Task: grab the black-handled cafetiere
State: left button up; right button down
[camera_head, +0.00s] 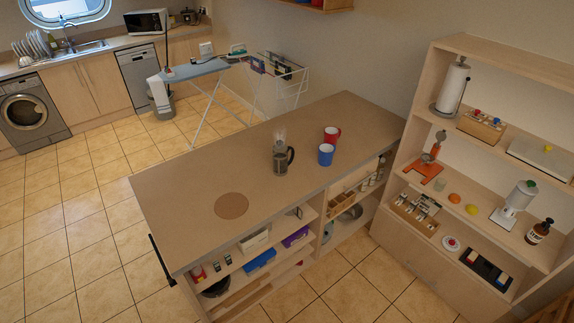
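The cafetiere (280,158) stands upright on the brown top of the island counter (190,190), a little right of its middle. It has a clear upper part, a dark body and a black handle on its right side. Nothing touches it. Neither of my grippers shows in the head view.
A red mug (332,135) and a blue mug (326,155) stand just right of the cafetiere. A round brown mat (231,206) lies to its left. A tall shelf unit (440,75) stands at the right. An ironing board (195,70) and drying rack (285,75) stand behind. Tiled floor is open at left.

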aim_at(281, 163)
jog(key=u, duration=0.25)
jog(key=k, duration=0.25)
jog(key=z, duration=1.5)
jog(key=i, duration=0.95)
jog(key=z, duration=0.4)
jog(key=i, duration=0.95)
jog(key=u, duration=1)
jog(key=i, duration=0.75)
jog(key=u, duration=0.85)
